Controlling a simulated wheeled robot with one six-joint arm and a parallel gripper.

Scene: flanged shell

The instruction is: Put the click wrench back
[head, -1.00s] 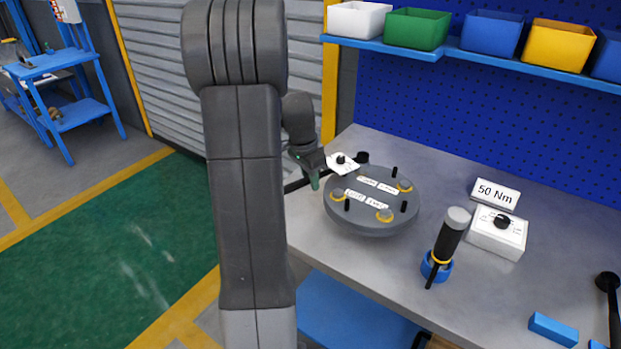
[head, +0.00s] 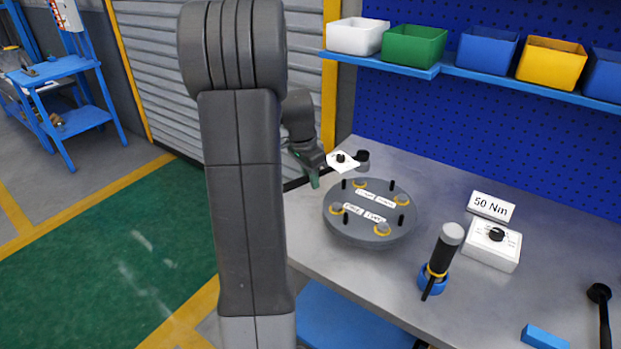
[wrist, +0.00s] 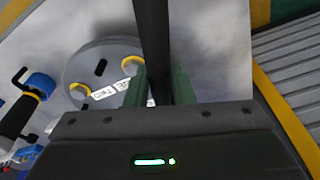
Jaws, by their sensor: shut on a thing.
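My gripper (head: 314,178) is at the left end of the bench, beyond my upright arm link and beside the flanged shell. In the wrist view its green fingers (wrist: 160,88) are shut on a dark straight bar, taken to be the click wrench (wrist: 152,35). The bar runs up out of the picture; its ends are hidden there. In the head view most of it is hidden or hard to make out. The round grey flanged shell (head: 368,238) lies on the bench with yellow-ringed bolts, black pins and white labels. It also shows in the wrist view (wrist: 85,65), left of the bar.
A black-handled tool (head: 443,252) stands tilted in a blue ring holder. Behind it are a white dial box (head: 493,250) and a "50 Nm" sign (head: 491,207). A dark round-headed tool (head: 600,293) and blue block (head: 544,338) lie right. Bins line the shelf (head: 470,75).

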